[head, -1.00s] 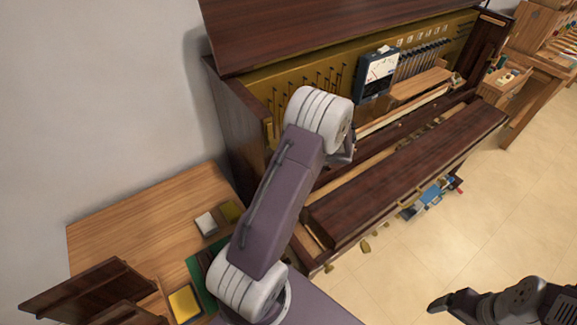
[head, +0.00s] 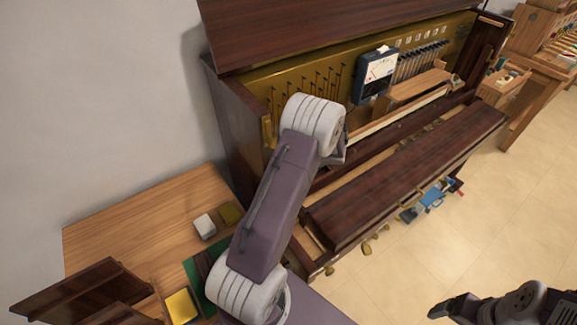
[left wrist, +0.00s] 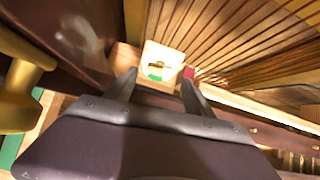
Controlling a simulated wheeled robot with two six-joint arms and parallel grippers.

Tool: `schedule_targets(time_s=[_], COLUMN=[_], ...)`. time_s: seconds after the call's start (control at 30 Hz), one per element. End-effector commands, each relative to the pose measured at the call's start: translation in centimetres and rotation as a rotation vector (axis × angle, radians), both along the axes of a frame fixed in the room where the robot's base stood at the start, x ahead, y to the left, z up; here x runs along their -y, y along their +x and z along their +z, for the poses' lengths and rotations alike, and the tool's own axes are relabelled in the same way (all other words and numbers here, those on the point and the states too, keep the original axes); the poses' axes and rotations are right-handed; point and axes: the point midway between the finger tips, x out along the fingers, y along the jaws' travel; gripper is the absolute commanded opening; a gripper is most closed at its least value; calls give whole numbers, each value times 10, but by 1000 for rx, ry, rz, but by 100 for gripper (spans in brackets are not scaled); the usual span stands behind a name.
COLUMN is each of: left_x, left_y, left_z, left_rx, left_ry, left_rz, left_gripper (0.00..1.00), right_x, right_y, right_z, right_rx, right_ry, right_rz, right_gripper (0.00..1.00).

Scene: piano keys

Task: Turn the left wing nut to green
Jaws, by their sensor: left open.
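In the left wrist view, a white plate (left wrist: 151,57) with a green patch on its lower part carries a small brass wing nut (left wrist: 160,65). The nut's exact angle is hard to make out. My left gripper (left wrist: 160,80) is open and empty, with its two dark fingers apart, one on either side of the plate's lower part. Whether they touch anything cannot be told. In the head view my left arm's pale joint hides the left gripper and the nut. My right gripper (head: 446,309) is at the bottom right, away from the piano, its jaws unclear.
A small red block (left wrist: 188,72) shows by the right finger, and a brass knob (left wrist: 22,80) is close at left. The open piano (head: 410,175) holds a dark meter (head: 374,75). A wooden table (head: 130,225) stands at left. The floor at right is mostly clear.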

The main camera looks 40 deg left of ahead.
Motion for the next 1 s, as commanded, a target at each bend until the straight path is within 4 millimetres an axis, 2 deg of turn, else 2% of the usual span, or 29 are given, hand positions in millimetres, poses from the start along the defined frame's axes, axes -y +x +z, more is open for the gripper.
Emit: schedule_targets(time_s=[1.0], left_x=[-19], left_y=[5], left_z=[-25], left_rx=[-1], left_ry=[0], left_rz=[1], left_gripper=[62], right_x=[0], right_y=[0], right_z=[-18], right_rx=[0], right_ry=[0], right_rz=[0], right_gripper=[86])
